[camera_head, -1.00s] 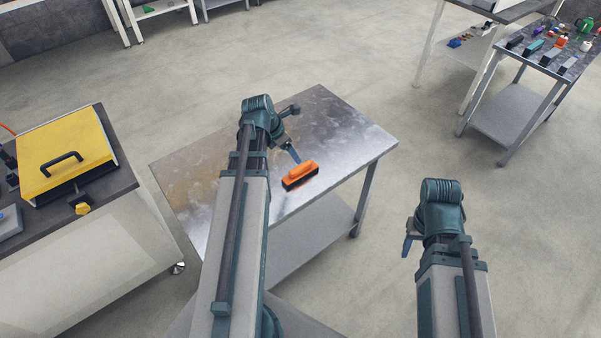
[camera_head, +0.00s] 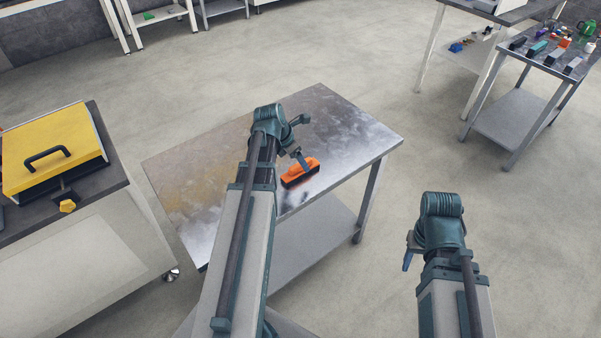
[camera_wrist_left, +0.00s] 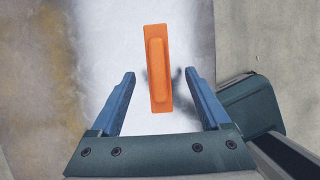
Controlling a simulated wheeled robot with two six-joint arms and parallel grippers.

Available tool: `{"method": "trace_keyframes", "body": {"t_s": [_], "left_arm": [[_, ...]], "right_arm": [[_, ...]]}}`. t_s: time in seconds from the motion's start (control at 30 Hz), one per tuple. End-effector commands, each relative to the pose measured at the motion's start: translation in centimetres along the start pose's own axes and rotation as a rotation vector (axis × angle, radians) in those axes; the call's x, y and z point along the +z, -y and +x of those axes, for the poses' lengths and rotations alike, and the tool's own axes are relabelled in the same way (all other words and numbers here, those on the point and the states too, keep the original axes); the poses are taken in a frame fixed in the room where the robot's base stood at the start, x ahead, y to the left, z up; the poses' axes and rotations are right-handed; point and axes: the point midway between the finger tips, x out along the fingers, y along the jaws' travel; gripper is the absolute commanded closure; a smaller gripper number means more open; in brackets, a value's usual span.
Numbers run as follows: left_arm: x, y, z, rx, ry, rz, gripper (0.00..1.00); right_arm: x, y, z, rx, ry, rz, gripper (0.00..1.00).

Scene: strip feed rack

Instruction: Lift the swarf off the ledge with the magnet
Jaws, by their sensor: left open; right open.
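An orange block with a raised grip and a dark base (camera_head: 300,173), which looks like the magnet, lies on the metal table. It also shows in the left wrist view (camera_wrist_left: 158,68), lengthwise between the blue fingers. My left gripper (camera_head: 303,160) is open above the block, with a finger on each side of it and gaps to both. Whether it touches the block is unclear. My right gripper (camera_head: 407,258) is low at the right, over the floor, away from the table. I cannot make out any swarf.
The metal table (camera_head: 210,185) is otherwise bare, with a brownish patch at its left. A yellow-lidded box (camera_head: 80,150) with a black handle stands on a bench at the left. A cart (camera_head: 510,115) with small items stands at the upper right. Open floor lies between.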

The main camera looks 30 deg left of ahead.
Motion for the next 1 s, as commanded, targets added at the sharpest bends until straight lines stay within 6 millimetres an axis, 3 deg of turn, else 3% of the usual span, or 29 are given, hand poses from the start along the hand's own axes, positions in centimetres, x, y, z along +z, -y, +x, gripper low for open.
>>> {"method": "trace_keyframes", "body": {"t_s": [0.4,0.7,0.77,1.0], "left_arm": [[-0.5,-0.3,4.8,0.0,0.0,0.001,0.2],[-0.3,-0.3,5.0,0.0,0.0,0.0,0.2],[-0.3,-0.3,5.0,0.0,0.0,0.0,0.27],[-0.3,-0.3,5.0,0.0,0.0,0.0,0.7]], "right_arm": [[-0.3,0.4,4.6,0.0,0.0,0.0,0.5],[-0.3,0.5,4.8,0.0,0.0,0.0,0.5],[-0.3,0.5,4.8,0.0,0.0,0.0,0.5],[-0.3,0.5,4.8,0.0,0.0,0.0,0.5]]}}
